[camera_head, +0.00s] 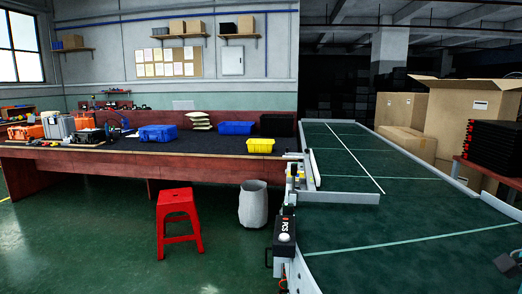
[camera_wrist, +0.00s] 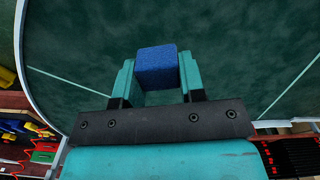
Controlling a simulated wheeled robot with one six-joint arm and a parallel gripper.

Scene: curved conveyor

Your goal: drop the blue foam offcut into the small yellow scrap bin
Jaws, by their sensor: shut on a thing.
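The blue foam offcut (camera_wrist: 157,66) is a small block between the two teal fingers of my gripper (camera_wrist: 157,78) in the wrist view. My gripper is shut on it and holds it over the dark green conveyor belt (camera_wrist: 235,50). I cannot tell how high it is above the belt. A small yellow bin (camera_head: 261,146) stands on the dark-topped workbench near its right end in the head view. The inside of the bin is hidden. My gripper and the offcut are not clearly seen in the head view.
A blue bin (camera_head: 236,128) and a blue crate (camera_head: 158,133) share the workbench (camera_head: 200,150). A red stool (camera_head: 178,205) and a grey waste bin (camera_head: 253,205) stand on the floor. Cardboard boxes (camera_head: 470,120) stand right.

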